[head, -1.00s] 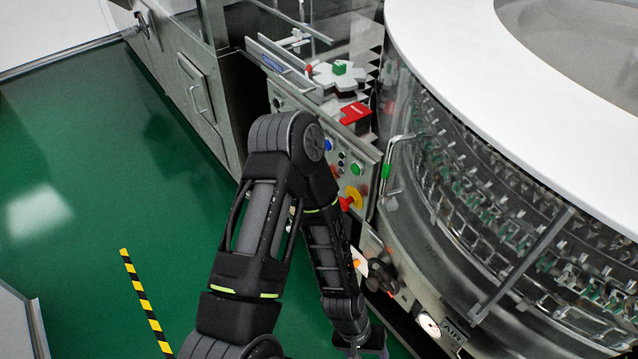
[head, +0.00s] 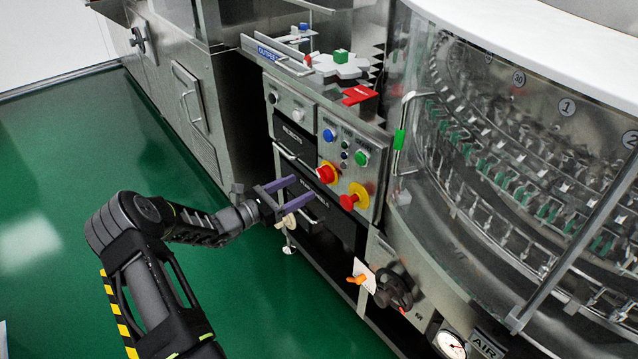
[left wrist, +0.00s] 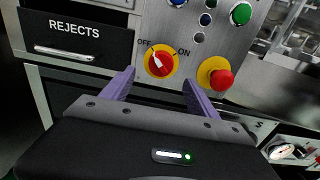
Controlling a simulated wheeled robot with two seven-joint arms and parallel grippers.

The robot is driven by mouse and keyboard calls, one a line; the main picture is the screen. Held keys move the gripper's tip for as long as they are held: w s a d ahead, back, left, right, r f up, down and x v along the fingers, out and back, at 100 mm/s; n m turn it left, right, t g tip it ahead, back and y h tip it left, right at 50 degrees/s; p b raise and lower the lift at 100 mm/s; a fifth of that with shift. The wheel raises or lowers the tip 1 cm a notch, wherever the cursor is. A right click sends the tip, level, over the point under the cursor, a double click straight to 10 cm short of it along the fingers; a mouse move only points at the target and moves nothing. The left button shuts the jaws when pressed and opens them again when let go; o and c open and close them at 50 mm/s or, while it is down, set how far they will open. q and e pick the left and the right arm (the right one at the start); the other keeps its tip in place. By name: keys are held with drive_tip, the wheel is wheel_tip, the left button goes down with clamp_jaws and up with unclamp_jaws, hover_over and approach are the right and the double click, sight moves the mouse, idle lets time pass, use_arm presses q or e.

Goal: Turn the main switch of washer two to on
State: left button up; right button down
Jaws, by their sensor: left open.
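The main switch (head: 327,173) is a red rotary knob on a yellow plate, on the grey control panel (head: 345,130) of the washer. In the left wrist view the knob (left wrist: 160,62) has a white pointer turned up and left, towards the OFF label; ON is at its right. My left gripper (head: 292,194) is open and empty, with purple fingers pointing at the panel. It is short of the knob and does not touch it. In the left wrist view the knob shows between the fingers (left wrist: 159,90). My right gripper is not in view.
A red mushroom button (head: 349,201) on a yellow base sits right of the switch. Blue and green buttons (head: 361,158) are above it. A drawer labelled REJECTS (left wrist: 75,28) is at the left. The green floor is clear.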

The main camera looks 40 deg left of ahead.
sight(324, 176)
use_arm(q)
drive_tip(key=x, duration=0.8)
drive_tip(key=shift+b, duration=0.3)
drive_tip(key=shift+s+f, duration=0.1)
drive_tip(key=shift+c, duration=0.4)
drive_tip(key=c, duration=1.3)
drive_tip(key=shift+o, duration=0.2)
